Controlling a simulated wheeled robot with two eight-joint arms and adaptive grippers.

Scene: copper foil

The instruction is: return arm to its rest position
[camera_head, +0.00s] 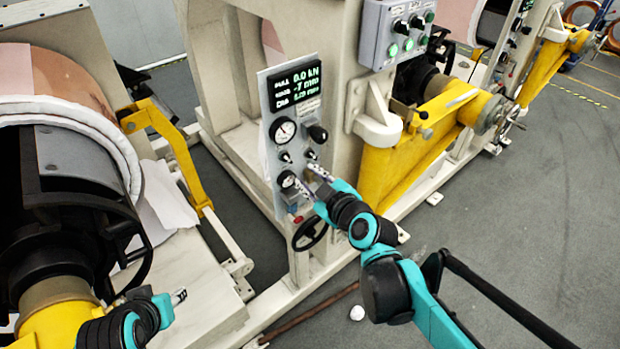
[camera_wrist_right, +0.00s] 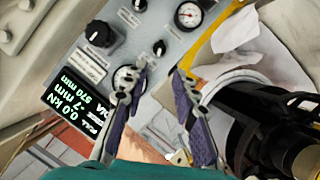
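My right arm (camera_head: 385,275) reaches in from the lower right of the head view. Its gripper (camera_head: 303,174) is at the lower part of a grey control panel (camera_head: 268,150). In the right wrist view the two fingers of this gripper (camera_wrist_right: 160,72) stand apart with nothing between them. The panel's knobs and gauges show beyond them; I cannot tell whether a fingertip touches one. My left gripper (camera_head: 178,297) is low at the left of the head view, beside the pale machine base. Its fingers are too small to tell how far they are apart.
The panel has a lit display (camera_head: 294,86), gauges and a black handwheel (camera_head: 310,230) below. A large roll (camera_head: 75,150) and yellow lever (camera_head: 170,140) stand left. A yellow machine arm (camera_head: 400,170) is right of the panel. Grey floor (camera_head: 530,200) is open at right.

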